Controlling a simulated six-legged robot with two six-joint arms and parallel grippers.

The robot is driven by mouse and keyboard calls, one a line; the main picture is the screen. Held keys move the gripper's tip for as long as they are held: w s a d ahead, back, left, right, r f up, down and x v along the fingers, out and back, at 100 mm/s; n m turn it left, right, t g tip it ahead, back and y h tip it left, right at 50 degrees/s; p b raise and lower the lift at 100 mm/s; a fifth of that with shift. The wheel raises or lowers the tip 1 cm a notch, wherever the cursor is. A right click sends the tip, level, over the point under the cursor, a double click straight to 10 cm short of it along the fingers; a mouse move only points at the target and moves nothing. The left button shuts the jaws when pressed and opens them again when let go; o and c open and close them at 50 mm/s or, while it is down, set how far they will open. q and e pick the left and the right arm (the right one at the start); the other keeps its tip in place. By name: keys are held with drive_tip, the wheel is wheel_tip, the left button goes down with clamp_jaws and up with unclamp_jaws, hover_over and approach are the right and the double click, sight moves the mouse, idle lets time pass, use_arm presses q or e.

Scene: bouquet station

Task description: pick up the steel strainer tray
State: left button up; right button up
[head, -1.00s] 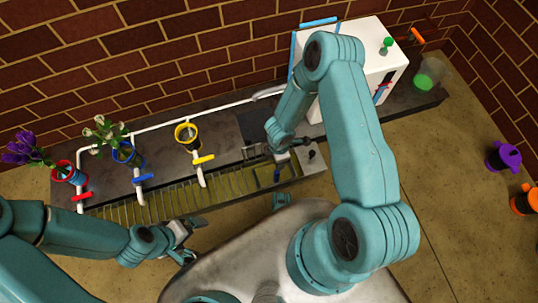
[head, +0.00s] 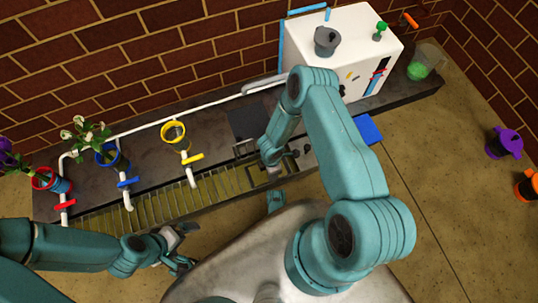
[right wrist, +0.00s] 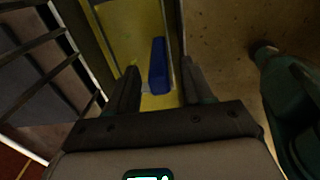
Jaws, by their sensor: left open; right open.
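My right gripper (right wrist: 158,85) is open in the right wrist view. A blue bar (right wrist: 158,65) lies between its fingers, not clamped. The bar sits over a yellowish, steel-edged basin (right wrist: 145,20), which looks like the strainer tray; I cannot make out its full outline. In the head view my right gripper (head: 270,158) is low at the right end of the slatted trough (head: 160,205) and hides most of the tray there. My left gripper (head: 184,246) is open and empty in front of the trough.
Red, blue and yellow pots (head: 172,132) stand behind the trough, beside white pipes with coloured taps. A white box (head: 345,60) with a grey cup (head: 326,40) on top is behind my right arm. Dark bars (right wrist: 35,45) lie left of my right gripper.

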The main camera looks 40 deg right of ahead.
clamp_jaws()
wheel_tip(320, 180, up, 30)
drive_tip(key=p, duration=1.4)
idle(0.4)
